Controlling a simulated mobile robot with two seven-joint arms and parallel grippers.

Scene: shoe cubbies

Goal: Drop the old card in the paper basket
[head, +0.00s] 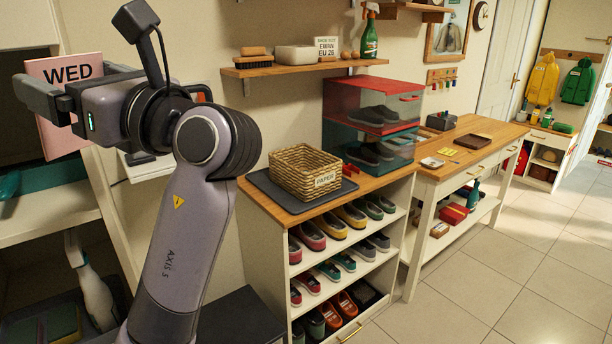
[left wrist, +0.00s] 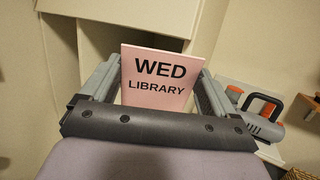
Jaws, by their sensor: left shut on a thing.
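A pink card (head: 62,128) with "WED" on it is at the upper left of the head view. In the left wrist view the card (left wrist: 157,82) reads "WED LIBRARY". My left gripper (head: 50,98) is shut on the card, which stands upright between its fingers (left wrist: 160,95). A wicker basket (head: 291,185) labelled "PAPER" stands on a dark mat on the shoe cubby top, right of my left arm and well apart from the card. The basket looks empty from here, though its floor is partly hidden. My right gripper is not in view.
The shoe cubby (head: 262,213) holds several pairs of shoes. Red and teal clear boxes (head: 368,140) with shoes stand right of the basket. A wall shelf (head: 300,67) with a brush and spray bottle hangs above the basket. White shelving (head: 114,215) is at the left.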

